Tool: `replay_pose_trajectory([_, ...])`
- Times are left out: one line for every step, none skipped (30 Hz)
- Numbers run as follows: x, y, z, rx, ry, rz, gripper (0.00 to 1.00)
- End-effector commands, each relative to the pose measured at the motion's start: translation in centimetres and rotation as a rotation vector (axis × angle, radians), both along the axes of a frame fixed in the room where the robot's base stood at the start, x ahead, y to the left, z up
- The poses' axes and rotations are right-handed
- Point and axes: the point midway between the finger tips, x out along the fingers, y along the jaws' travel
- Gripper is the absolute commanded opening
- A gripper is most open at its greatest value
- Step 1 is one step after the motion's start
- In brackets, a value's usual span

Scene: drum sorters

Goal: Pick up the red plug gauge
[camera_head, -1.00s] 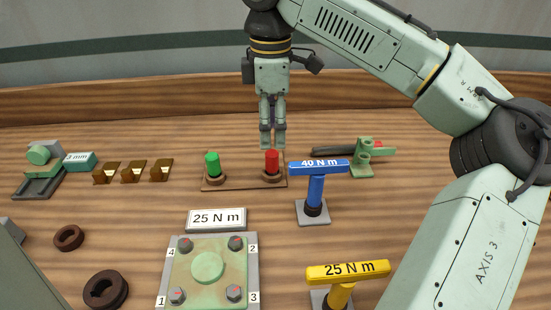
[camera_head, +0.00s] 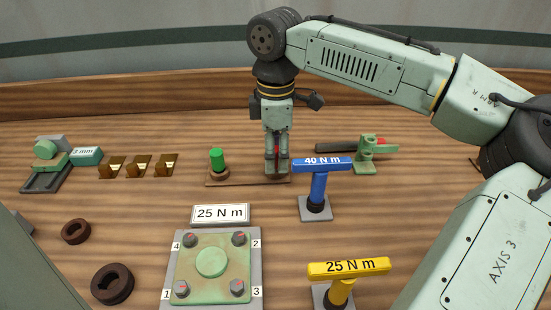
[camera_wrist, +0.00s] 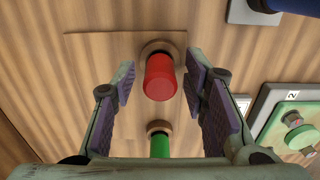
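The red plug gauge (camera_wrist: 160,78) stands upright in a brown ring on a wooden board (camera_wrist: 110,45). In the head view only a sliver of its red shows behind my gripper (camera_head: 277,165). My gripper is lowered at the plug's place. In the wrist view its two padded fingers (camera_wrist: 162,88) are apart, one on each side of the red plug, with gaps visible between. The green plug gauge (camera_head: 217,160) stands in its own ring at the left end of the board, and also shows in the wrist view (camera_wrist: 160,145).
A blue 40 N m torque wrench (camera_head: 318,185) stands close to the right of my gripper. A yellow 25 N m wrench (camera_head: 345,270) and a bolted plate (camera_head: 212,262) are nearer. A green stand with a dark bar (camera_head: 365,155) is behind right.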

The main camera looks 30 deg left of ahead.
Motion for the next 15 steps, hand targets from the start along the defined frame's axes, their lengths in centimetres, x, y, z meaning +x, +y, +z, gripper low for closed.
replay_pose_trajectory([0.00,0.01,0.01,0.000,0.000,0.000,0.35])
replay_pose_trajectory([0.00,0.01,0.01,0.000,0.000,0.000,0.33])
replay_pose_trajectory([0.00,0.01,0.01,0.000,0.000,0.000,0.30])
replay_pose_trajectory([0.00,0.01,0.02,0.000,0.000,0.000,0.28])
replay_pose_trajectory([0.00,0.01,0.02,0.000,0.000,0.000,0.26])
replay_pose_trajectory([0.00,0.01,0.02,0.000,0.000,0.000,0.23])
replay_pose_trajectory([0.00,0.01,0.02,0.000,0.000,0.000,0.21])
replay_pose_trajectory([0.00,0.01,0.02,0.000,0.000,0.000,0.20])
replay_pose_trajectory([0.00,0.01,0.02,0.000,0.000,0.000,0.17])
replay_pose_trajectory([0.00,0.01,0.02,0.000,0.000,0.000,0.15])
replay_pose_trajectory([-0.01,0.01,0.02,0.000,0.000,0.000,0.13])
replay_pose_trajectory([0.00,0.01,0.02,0.000,0.000,0.000,0.10])
replay_pose_trajectory([-0.01,0.01,0.02,0.000,0.000,0.000,0.08])
replay_pose_trajectory([-0.01,0.01,0.02,0.000,0.000,0.000,0.06])
replay_pose_trajectory([-0.01,0.01,0.02,0.000,0.000,0.000,0.04])
